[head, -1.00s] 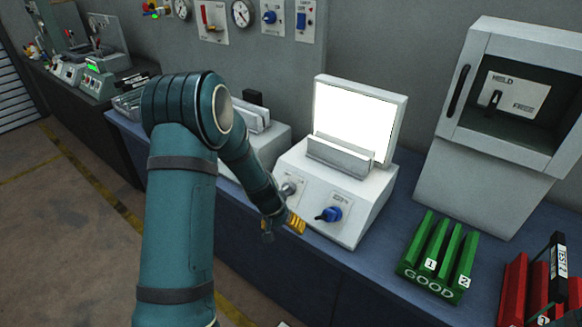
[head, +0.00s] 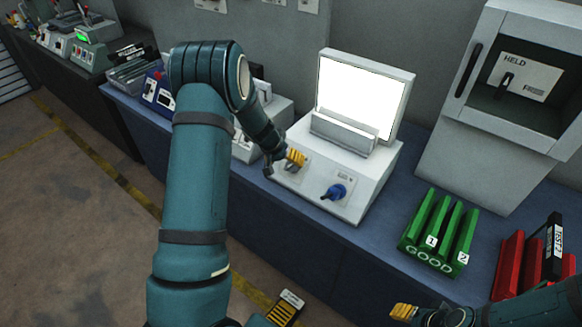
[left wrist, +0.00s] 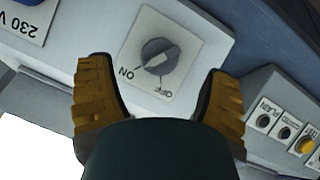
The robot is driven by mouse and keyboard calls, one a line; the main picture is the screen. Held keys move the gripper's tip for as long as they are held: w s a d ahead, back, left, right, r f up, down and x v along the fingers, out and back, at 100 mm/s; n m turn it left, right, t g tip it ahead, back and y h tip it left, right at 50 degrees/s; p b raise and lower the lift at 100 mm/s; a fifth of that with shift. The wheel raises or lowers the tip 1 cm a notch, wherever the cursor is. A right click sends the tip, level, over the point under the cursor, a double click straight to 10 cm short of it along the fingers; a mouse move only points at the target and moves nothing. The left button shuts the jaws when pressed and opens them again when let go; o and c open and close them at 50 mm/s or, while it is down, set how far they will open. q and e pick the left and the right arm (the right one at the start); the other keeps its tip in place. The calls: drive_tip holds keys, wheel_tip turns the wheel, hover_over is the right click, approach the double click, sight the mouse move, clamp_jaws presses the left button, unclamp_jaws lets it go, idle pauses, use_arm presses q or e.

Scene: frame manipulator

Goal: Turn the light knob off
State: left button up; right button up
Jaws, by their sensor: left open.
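The light knob (left wrist: 158,57) is grey, on a white plate marked ON and OFF, in the left wrist view. In the head view the knob (head: 292,166) sits on the front of the white light box (head: 372,180), partly behind my gripper. My left gripper (head: 282,163) is open at the knob. In the left wrist view its yellow-padded fingers (left wrist: 162,74) stand apart, one to each side of the knob; I see no contact. My right gripper (head: 404,312) shows only partly at the bottom right, with one yellow pad visible.
A blue knob (head: 334,192) sits to the right on the same box. A lit white panel (head: 362,98) stands above. A green GOOD rack (head: 430,262), a red rack (head: 512,265) and a grey cabinet (head: 470,160) stand right. Floor is clear at left.

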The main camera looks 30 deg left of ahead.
sight(289, 165)
use_arm(q)
drive_tip(key=shift+x, duration=2.35)
drive_tip(key=c, duration=1.2)
